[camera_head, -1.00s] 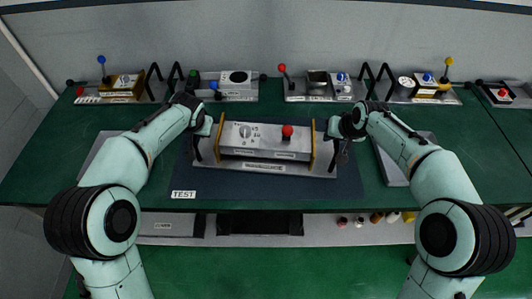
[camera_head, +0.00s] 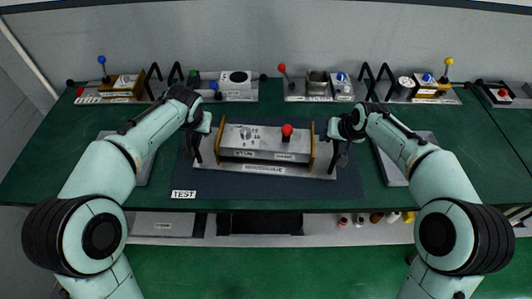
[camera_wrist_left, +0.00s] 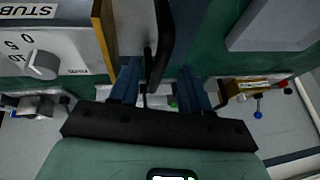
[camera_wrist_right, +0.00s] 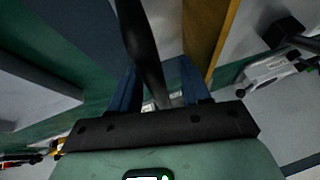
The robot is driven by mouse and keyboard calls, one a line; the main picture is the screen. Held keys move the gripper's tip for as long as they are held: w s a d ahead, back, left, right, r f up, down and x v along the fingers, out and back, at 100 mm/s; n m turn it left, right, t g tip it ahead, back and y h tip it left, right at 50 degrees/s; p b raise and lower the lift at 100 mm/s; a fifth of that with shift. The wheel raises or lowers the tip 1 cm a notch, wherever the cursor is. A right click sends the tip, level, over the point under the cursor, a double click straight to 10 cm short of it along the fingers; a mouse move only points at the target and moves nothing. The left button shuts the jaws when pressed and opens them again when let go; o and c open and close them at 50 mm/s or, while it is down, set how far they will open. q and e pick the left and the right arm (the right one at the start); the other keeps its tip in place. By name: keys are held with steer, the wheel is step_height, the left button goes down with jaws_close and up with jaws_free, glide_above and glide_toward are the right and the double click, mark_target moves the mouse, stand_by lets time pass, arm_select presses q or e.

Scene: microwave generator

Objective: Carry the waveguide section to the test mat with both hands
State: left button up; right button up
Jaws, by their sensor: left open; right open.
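The waveguide section (camera_head: 265,141) is a long silver unit with brass-coloured end plates, a dial, a red knob and a labelled base plate. It appears to rest on the dark test mat (camera_head: 230,191), whose TEST label shows at the front left. A black handle stands at each end of it. My left gripper (camera_head: 201,127) is open at the left handle, which shows between the fingers in the left wrist view (camera_wrist_left: 158,85). My right gripper (camera_head: 338,130) is open at the right handle, which shows between the fingers in the right wrist view (camera_wrist_right: 160,85).
Several units with coloured knobs stand along the back, including a blue-knobbed one (camera_head: 122,87) and a yellow-knobbed one (camera_head: 425,88). Grey plates lie left and right (camera_head: 390,165) of the mat, partly behind my arms. A shelf (camera_head: 260,223) with small items runs below the green table's front edge.

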steer(key=shift+r, duration=0.15)
arm_select(q)
steer(key=v, duration=0.7)
steer(key=shift+s+r, duration=0.15)
steer(key=shift+r, duration=0.1)
arm_select(e)
steer(key=v, duration=1.1)
steer(key=shift+s+r, duration=0.25)
steer(key=shift+r, duration=0.1)
